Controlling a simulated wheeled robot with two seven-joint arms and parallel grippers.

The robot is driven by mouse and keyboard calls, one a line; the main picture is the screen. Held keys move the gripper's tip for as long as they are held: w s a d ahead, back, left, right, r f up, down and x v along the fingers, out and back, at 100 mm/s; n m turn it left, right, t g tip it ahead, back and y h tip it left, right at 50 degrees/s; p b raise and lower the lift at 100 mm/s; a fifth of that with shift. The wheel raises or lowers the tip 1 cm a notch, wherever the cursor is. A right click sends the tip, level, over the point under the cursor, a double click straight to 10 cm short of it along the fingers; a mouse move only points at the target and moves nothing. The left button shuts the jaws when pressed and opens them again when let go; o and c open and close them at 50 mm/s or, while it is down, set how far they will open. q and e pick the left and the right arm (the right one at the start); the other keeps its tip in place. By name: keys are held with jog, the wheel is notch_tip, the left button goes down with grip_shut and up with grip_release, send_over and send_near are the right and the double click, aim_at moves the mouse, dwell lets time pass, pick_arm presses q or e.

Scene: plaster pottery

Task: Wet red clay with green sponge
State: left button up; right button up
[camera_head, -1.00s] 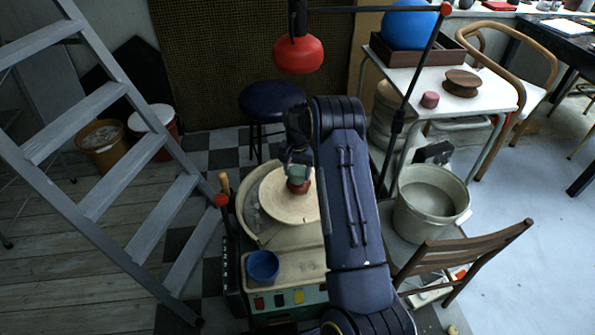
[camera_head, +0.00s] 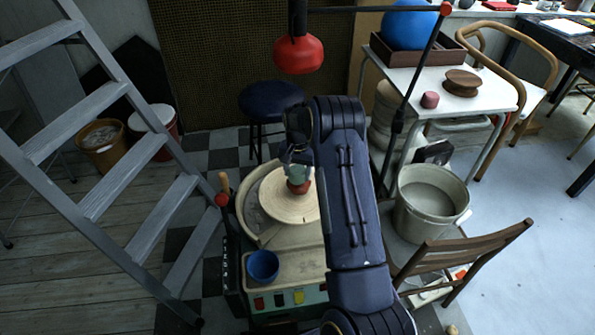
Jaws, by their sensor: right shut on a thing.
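The red clay (camera_head: 300,188) is a small lump near the middle of the round, pale wheel head (camera_head: 283,208) of the pottery wheel. The green sponge (camera_head: 296,173) is directly above the clay, between the fingers of my right gripper (camera_head: 297,168). My right gripper is shut on the sponge and points down. The sponge appears to touch the top of the clay, though the small view leaves this hard to tell. My right arm covers the right edge of the wheel. My left gripper is out of view.
A blue bowl (camera_head: 263,266) sits on the wheel's front deck. A grey bucket (camera_head: 430,203) and a wooden chair (camera_head: 460,262) stand to the right. A metal ladder (camera_head: 110,150) is at left. A red lamp (camera_head: 298,54) hangs above, and a dark stool (camera_head: 271,101) stands behind.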

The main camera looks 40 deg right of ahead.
jog(key=shift+r+p, duration=2.65)
jog(key=shift+r, duration=1.4)
jog(key=s+a+r+n+p, duration=0.3)
jog(key=a, duration=0.5)
jog(key=s+a+r+n+p, duration=0.3)
jog(key=s+a+r+n, duration=0.1)
jog(key=a, duration=0.5)
jog(key=s+a+r+n+p, duration=0.3)
jog(key=a+n, duration=0.1)
jog(key=a, duration=0.5)
jog(key=shift+s+a+r, duration=0.15)
jog(key=shift+s+r, duration=0.05)
jog(key=shift+r, duration=0.1)
jog(key=shift+f, duration=0.1)
